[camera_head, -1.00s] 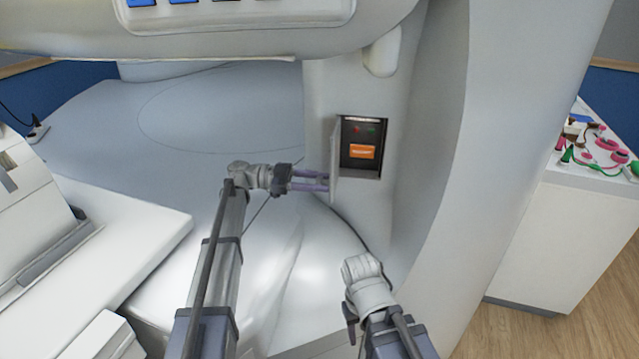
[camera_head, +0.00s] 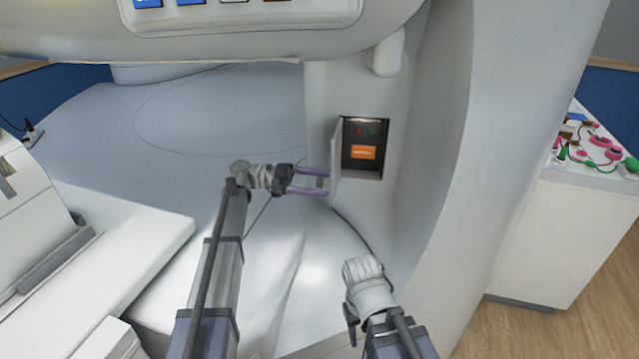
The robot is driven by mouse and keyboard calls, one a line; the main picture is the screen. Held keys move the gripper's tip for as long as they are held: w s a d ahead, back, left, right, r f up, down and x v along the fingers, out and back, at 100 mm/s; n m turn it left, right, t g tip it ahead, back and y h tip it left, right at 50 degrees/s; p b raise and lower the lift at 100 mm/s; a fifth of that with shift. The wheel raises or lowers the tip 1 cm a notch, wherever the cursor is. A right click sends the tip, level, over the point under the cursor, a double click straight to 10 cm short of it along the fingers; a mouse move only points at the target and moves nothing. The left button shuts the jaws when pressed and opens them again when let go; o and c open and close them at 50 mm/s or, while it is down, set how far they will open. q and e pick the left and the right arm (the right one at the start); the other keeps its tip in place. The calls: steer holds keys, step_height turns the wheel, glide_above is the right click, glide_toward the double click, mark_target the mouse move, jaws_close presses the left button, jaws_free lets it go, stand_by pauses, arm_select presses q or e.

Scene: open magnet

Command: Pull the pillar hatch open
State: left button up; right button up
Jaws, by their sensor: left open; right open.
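The pillar hatch (camera_head: 336,168) is a thin pale door standing swung open at the left side of a dark recess (camera_head: 364,133) in the white pillar. Inside the recess sits an orange block (camera_head: 363,152) with lettering, below small red and green marks. My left gripper (camera_head: 327,182) is open, its purple fingers pointing right, with their tips close beside the door's outer face. Whether they touch it I cannot tell. My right gripper (camera_head: 351,328) is open and empty, low in the picture, below the hatch and apart from it; its fingers are partly hidden.
The white pillar (camera_head: 425,150) curves down to the right of the recess. A white padded couch (camera_head: 110,225) lies at the left. A white cabinet (camera_head: 560,235) with several small coloured items stands at the right. Wooden floor shows at lower right.

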arm_select(q)
steer(key=a, duration=0.7)
steer(key=shift+w+a, duration=0.35)
steer(key=shift+w, duration=0.1)
steer(key=shift+s+f, duration=0.1)
